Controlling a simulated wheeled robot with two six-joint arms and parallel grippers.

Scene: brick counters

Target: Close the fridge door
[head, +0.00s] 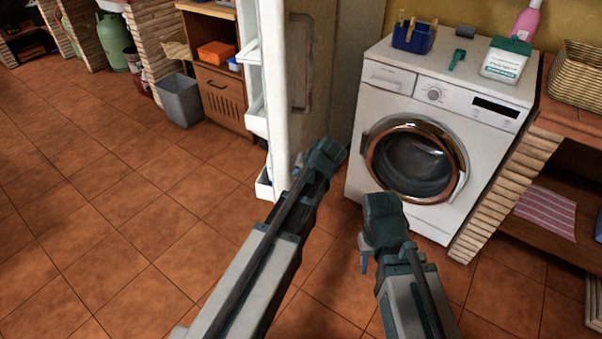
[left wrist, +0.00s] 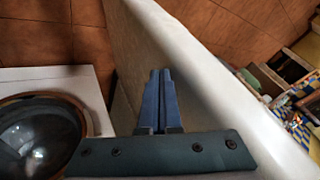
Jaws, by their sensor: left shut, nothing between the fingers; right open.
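The fridge door (head: 279,110) stands open, its edge towards me. White shelf bins (head: 256,122) show on its inner side at the left, and a long vertical handle (head: 301,62) is on its outer face at the right. My left gripper (head: 328,156) is at the lower part of the outer face. In the left wrist view its shut, empty fingers (left wrist: 156,98) are in front of the door face (left wrist: 190,65); I cannot tell whether they touch it. My right gripper (head: 380,216) is open, low in front of the washing machine, its fingers mostly hidden.
A white washing machine (head: 386,78) stands right of the door, with a brick counter (head: 511,165) beside it. A drawer cabinet (head: 220,97) and a grey bin (head: 180,99) are left of the door. The tiled floor at the left is clear.

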